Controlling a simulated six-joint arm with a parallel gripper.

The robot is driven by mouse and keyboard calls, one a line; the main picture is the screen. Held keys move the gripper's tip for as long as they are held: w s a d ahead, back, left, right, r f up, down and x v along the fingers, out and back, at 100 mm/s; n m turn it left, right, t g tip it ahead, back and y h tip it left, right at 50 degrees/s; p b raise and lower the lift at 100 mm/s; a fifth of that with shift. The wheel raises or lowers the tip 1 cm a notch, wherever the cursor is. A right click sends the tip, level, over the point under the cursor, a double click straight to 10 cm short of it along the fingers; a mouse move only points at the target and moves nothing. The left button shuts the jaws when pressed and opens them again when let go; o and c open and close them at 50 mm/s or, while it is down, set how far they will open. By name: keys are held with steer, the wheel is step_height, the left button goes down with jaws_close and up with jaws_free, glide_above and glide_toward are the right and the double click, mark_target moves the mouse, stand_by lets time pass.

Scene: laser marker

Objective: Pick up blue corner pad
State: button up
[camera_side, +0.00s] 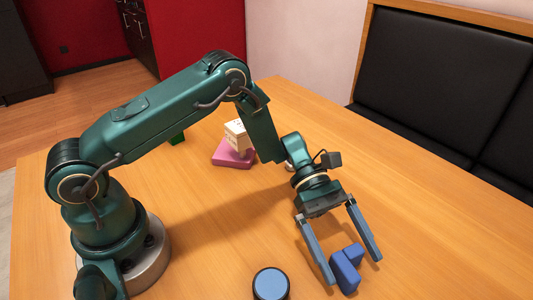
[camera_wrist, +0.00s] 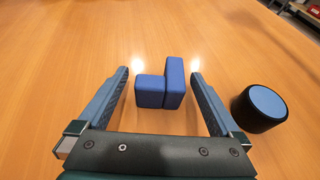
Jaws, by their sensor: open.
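The blue corner pad (camera_side: 346,267) is an L-shaped block on the wooden table in the side view. It also shows in the wrist view (camera_wrist: 168,86), ahead of my palm and between the lines of my two fingers. My gripper (camera_side: 356,272) is open, with one finger on each side of the pad. In the wrist view my gripper (camera_wrist: 161,76) has a clear gap between each finger and the pad. Neither finger visibly touches it. The exact height of the fingertips above the table is hard to tell.
A black cylinder with a blue top (camera_side: 271,284) stands near the pad; it is just outside one finger in the wrist view (camera_wrist: 260,108). The table's right side is clear.

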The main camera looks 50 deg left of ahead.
mark_target(351, 261)
steer(key=shift+x, duration=2)
steer(key=c, duration=1.3)
steer(key=shift+r, duration=0.1)
